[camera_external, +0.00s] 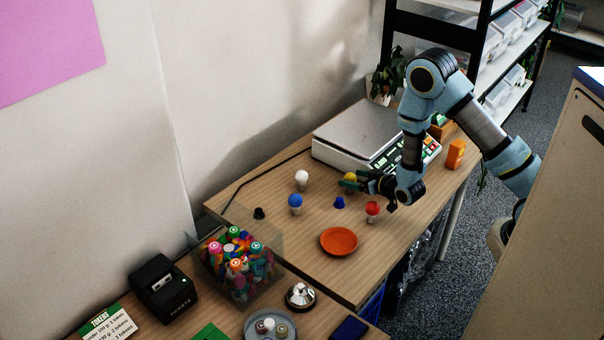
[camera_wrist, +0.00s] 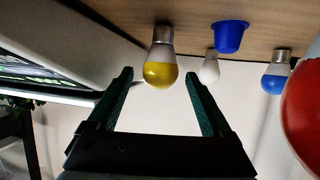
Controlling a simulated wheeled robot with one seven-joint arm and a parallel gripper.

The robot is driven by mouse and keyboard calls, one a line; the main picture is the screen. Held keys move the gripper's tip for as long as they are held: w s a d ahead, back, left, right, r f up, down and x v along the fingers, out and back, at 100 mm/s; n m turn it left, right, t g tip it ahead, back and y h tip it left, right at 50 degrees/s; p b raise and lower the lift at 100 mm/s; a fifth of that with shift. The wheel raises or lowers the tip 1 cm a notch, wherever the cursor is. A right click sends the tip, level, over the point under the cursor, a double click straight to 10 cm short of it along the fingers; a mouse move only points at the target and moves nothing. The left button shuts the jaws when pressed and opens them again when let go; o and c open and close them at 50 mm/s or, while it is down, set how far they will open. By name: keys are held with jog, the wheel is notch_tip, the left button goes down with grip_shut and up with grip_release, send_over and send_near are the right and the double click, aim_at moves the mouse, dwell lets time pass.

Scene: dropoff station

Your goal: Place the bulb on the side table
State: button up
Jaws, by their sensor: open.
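Several bulbs stand on the wooden table (camera_external: 300,240). A yellow bulb (camera_external: 349,180) is right at my gripper (camera_external: 364,181). In the wrist view, which appears upside down, the yellow bulb (camera_wrist: 161,70) is beyond and between the tips of my open gripper (camera_wrist: 160,85), with a gap on both sides. A white bulb (camera_external: 301,177), a blue bulb (camera_external: 295,201) and a red bulb (camera_external: 372,207) stand nearby. The white bulb (camera_wrist: 209,70), blue bulb (camera_wrist: 273,80) and part of the red bulb (camera_wrist: 308,110) also show in the wrist view. I cannot tell which surface is the side table.
A blue cup (camera_external: 339,203) and an orange plate (camera_external: 339,241) lie near the bulbs. A scale (camera_external: 350,137) stands behind, with an orange box (camera_external: 455,154) to its right.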

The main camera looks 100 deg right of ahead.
jog(key=shift+r, duration=0.1)
jog(key=shift+r+p, duration=0.2)
jog(key=shift+p, duration=0.1)
jog(key=p+v, duration=0.8)
jog(key=v, duration=0.3)
jog(key=shift+s+a+p, duration=0.35)
jog(key=shift+w, duration=0.1)
